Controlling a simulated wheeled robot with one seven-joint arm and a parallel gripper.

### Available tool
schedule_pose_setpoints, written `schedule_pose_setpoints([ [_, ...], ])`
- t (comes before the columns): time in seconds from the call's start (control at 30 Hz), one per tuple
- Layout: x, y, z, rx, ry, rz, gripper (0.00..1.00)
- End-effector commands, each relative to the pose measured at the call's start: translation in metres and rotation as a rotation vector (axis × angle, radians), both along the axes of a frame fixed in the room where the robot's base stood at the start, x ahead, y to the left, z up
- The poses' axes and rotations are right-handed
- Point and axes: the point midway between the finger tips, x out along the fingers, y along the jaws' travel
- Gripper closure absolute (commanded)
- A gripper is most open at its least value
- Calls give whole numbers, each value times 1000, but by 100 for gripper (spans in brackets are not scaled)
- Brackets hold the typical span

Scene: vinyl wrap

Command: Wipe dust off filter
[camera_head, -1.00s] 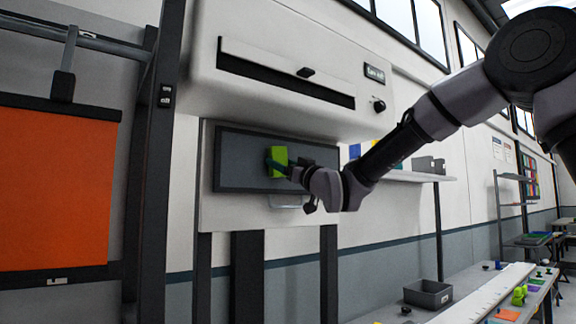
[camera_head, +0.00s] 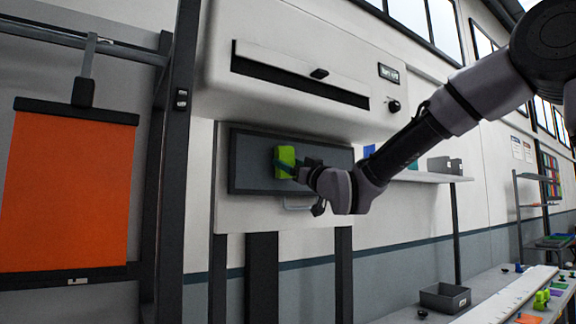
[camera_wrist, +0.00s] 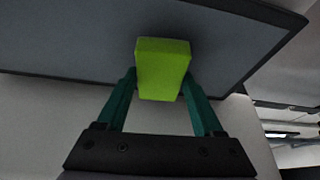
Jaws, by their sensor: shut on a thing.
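The filter (camera_head: 248,165) is a grey rectangular panel with a dark frame, upright on the front of a white machine. It also fills the top of the wrist view (camera_wrist: 75,45). My gripper (camera_head: 284,165) is shut on a lime-green block-shaped wiper (camera_head: 286,155). In the wrist view my teal fingers (camera_wrist: 162,88) grip the green wiper (camera_wrist: 162,70) from both sides. The wiper is at the filter's face, near its middle; I cannot tell whether it touches. No dust is clearly visible on the panel.
The machine's hood (camera_head: 300,100) with a dark slot juts out above the filter. A silver handle (camera_head: 298,204) sits below it. A dark post (camera_head: 175,170) and an orange sheet (camera_head: 65,195) are at left. A grey bin (camera_head: 445,297) stands on the bench at right.

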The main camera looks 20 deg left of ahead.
Motion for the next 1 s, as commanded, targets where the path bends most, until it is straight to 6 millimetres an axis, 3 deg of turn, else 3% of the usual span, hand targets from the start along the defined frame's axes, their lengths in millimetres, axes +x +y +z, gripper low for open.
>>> schedule_pose_setpoints([
  [0.4,-26,-32,1,0,-2,-2,76],
  [1.0,-35,-43,1,1,-2,-2,76],
])
